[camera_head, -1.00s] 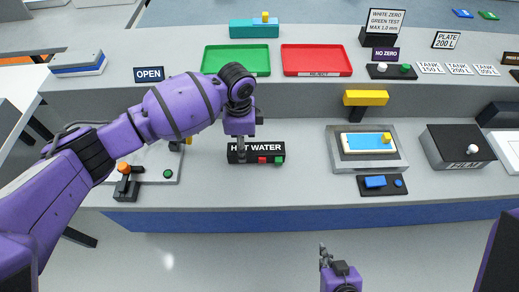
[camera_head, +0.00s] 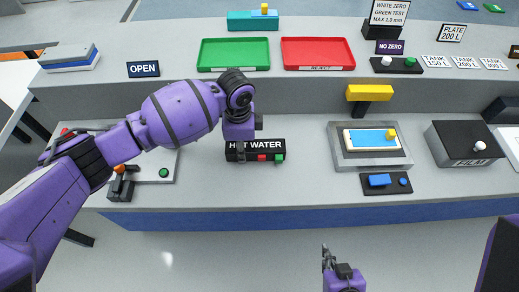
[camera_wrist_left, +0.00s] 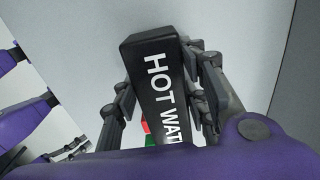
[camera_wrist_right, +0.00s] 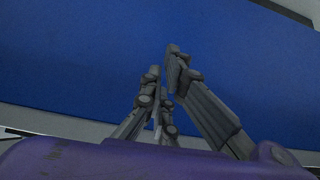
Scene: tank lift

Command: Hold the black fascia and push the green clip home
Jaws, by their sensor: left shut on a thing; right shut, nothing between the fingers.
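The black fascia (camera_head: 236,145), lettered HOT WATER, is at the middle of the grey bench. It also fills the middle of the left wrist view (camera_wrist_left: 160,75). My left gripper (camera_head: 241,150) is shut on it, with fingers on both sides. The green clip (camera_head: 279,157) is at the fascia's lower right end, beside a red piece (camera_head: 262,157). I cannot tell how deep the clip sits. My right gripper (camera_head: 326,252) is in front of the bench, apart from the fascia. It is shut and empty; its fingers show before the bench's blue front in the right wrist view (camera_wrist_right: 168,85).
A grey fixture (camera_head: 340,158) with a blue and yellow piece stands to the right of the fascia, near a yellow block on a black post (camera_head: 369,93). A green tray (camera_head: 234,43) and a red REJECT tray (camera_head: 317,42) lie behind. Bench between fascia and fixture is clear.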

